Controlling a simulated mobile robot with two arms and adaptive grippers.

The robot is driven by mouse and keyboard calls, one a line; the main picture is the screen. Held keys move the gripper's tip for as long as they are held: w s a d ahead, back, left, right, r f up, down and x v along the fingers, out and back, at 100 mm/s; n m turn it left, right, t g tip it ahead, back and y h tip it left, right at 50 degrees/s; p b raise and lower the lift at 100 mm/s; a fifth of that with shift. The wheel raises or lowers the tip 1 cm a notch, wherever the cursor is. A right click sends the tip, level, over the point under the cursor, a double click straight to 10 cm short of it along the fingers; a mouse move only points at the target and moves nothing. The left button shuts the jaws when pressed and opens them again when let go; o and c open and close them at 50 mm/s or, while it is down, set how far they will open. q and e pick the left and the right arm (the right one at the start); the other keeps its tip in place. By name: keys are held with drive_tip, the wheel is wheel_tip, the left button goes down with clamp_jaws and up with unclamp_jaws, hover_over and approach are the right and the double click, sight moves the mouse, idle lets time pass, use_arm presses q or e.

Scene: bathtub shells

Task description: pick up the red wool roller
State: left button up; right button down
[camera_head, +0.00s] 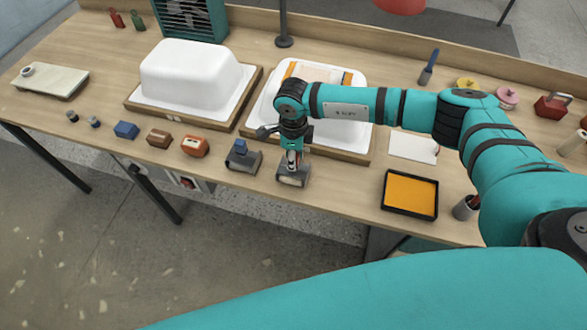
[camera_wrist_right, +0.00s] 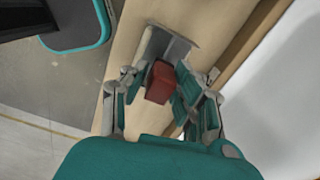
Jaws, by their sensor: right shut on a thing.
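My right gripper (camera_head: 292,152) is over a grey holder (camera_head: 293,178) near the front edge of the bench. In the right wrist view, the right gripper (camera_wrist_right: 158,92) is shut on a red block-like part (camera_wrist_right: 158,78), which I take to be the red wool roller. The grey holder (camera_wrist_right: 175,44) shows just beyond this part, and I cannot tell whether they touch. In the head view my gripper hides most of the roller. My left gripper is not in view.
A similar grey holder with a blue part (camera_head: 240,150) stands just left. Orange (camera_head: 195,146), brown (camera_head: 159,138) and blue (camera_head: 126,130) blocks line the front edge. A white tub shell (camera_head: 190,75) is behind. A black tray with orange (camera_head: 410,194) lies right.

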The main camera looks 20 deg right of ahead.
drive_tip(key=shift+r, duration=0.1)
idle(0.3)
drive_tip(key=shift+w+r+b, duration=0.1)
drive_tip(key=shift+r+b, duration=0.35)
drive_tip(key=shift+r, duration=0.15)
wheel_tip(320, 180, up, 2)
drive_tip(key=shift+r+b, duration=0.1)
drive_tip(key=shift+b, duration=0.6)
drive_tip(key=s+a+r+b, duration=0.1)
drive_tip(key=s+a+b, duration=0.3)
drive_tip(key=s+a, duration=0.5)
drive_tip(key=s, duration=0.4)
drive_tip(key=shift+a+r+b, duration=0.25)
drive_tip(key=shift+a+b, duration=0.05)
drive_tip(key=shift+b, duration=0.05)
drive_tip(key=c, duration=1.6)
unclamp_jaws()
drive_tip(key=c, duration=0.4)
